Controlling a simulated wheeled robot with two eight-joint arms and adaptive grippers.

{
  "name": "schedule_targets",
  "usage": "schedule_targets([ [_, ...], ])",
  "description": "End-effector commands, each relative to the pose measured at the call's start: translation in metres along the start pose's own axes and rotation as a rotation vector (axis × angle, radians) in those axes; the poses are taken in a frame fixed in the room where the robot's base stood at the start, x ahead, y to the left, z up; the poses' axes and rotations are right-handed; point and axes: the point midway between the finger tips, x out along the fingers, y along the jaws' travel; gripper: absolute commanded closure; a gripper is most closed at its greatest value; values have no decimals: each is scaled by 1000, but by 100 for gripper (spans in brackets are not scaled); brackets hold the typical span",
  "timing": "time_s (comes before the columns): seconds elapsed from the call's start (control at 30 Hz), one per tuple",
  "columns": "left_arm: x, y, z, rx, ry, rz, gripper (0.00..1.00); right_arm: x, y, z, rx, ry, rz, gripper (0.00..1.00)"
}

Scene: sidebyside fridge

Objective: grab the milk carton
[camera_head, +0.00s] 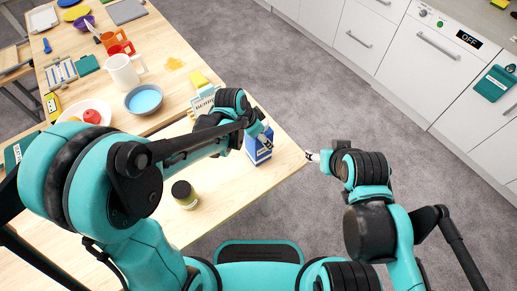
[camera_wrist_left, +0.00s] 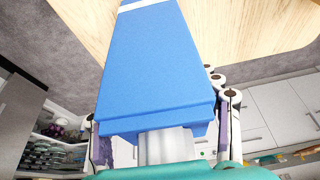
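The milk carton (camera_head: 258,153) is blue with white and stands near the table's right edge in the head view. In the left wrist view the milk carton (camera_wrist_left: 155,65) fills the middle, with its pale cap end close to the camera. My left gripper (camera_head: 265,138) is at the carton's upper part. In the wrist view its fingers (camera_wrist_left: 158,130) lie along both sides of the carton, very close; I cannot tell whether they press on it. My right gripper (camera_head: 313,156) is empty, beyond the table edge to the right of the carton; its finger opening is too small to read.
A dark-lidded jar (camera_head: 185,194) stands on the table (camera_head: 225,198) near the carton. A blue bowl (camera_head: 144,99), a white pitcher (camera_head: 123,71) and an orange cup (camera_head: 114,42) are farther back. Open grey floor (camera_head: 330,110) separates the table from the white cabinets (camera_head: 355,40).

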Motion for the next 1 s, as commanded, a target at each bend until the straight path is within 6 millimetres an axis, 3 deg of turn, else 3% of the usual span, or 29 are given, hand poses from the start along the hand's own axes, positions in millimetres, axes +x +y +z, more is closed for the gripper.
schedule_targets([
  [0.03, 0, 0, 0, 0, 0, 0, 60, 0, 0, 0, 0, 0, 0, 41],
  [0.2, 0, 0, 0, 0, 0, 0, 100, 0, 0, 0, 0, 0, 0, 41],
  [0.57, -6, 0, -2, 0, 0, 0, 100, -3, 0, -2, 0, 0, 0, 41],
  [0.83, -40, 0, -16, 0, 0, 0, 100, -18, 0, -12, 0, 0, 0, 41],
  [1.0, -56, 33, -29, 5, 0, 2, 100, -26, 0, -19, 0, 0, 0, 41],
])
